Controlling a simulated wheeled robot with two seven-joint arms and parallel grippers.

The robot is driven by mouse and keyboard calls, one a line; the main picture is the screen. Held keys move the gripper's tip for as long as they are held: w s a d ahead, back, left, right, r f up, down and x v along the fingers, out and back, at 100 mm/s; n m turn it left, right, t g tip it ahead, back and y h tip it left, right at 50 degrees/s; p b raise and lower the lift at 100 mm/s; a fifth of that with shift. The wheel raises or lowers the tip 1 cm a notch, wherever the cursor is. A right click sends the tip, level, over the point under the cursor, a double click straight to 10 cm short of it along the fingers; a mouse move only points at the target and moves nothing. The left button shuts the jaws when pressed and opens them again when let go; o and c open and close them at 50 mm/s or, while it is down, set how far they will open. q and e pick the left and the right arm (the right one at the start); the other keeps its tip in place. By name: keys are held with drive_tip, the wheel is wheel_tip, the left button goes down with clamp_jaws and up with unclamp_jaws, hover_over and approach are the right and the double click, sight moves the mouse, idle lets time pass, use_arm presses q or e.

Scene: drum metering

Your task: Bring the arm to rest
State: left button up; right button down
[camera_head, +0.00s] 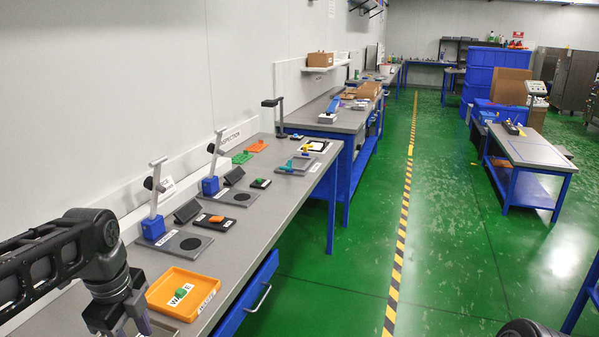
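My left arm comes in from the left over the near end of the grey workbench (262,222). My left gripper (128,326) points down at the bottom edge of the picture, left of the orange tray (211,286). Its fingertips are cut off by the frame, so I cannot tell whether it is open or holds anything. A green piece (181,293) lies in the orange tray on a white label. My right gripper is not in view; a dark rounded part at the bottom right may be mine.
Two camera stands with blue bases (153,228) (210,186) rise along the wall side of the bench. An orange piece (216,219) lies on a dark plate. A blue drawer (245,299) is under the bench edge. Green floor beside the striped line (403,215) is clear.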

use_arm(q)
drive_tip(key=w+d+f+n+t+h, duration=0.1)
drive_tip(key=w+d+f+n+t, duration=0.2)
drive_tip(key=w+d+f+n, duration=0.35)
drive_tip(key=w+d+f+n+t+h, duration=0.1)
drive_tip(key=d+f+n, duration=0.3)
drive_tip(key=f, duration=0.3)
drive_tip(key=d+f+n+h, duration=0.1)
drive_tip(key=d+f+n, duration=0.35)
drive_tip(key=f, duration=0.25)
drive_tip(key=s+d+f+n+g, duration=0.2)
drive_tip(key=s+d+f, duration=0.3)
drive_tip(key=s+f, duration=0.5)
drive_tip(key=s+d+f+n+g+h, duration=0.1)
drive_tip(key=s+d+f, duration=0.4)
drive_tip(key=s+f, duration=0.5)
drive_tip(key=s+n+g, duration=0.1)
drive_tip(key=s+n, duration=0.1)
drive_tip(key=s, duration=0.2)
drive_tip(key=shift+s+n, duration=0.3)
drive_tip(key=shift+n, duration=0.1)
drive_tip(key=shift+f, duration=0.1)
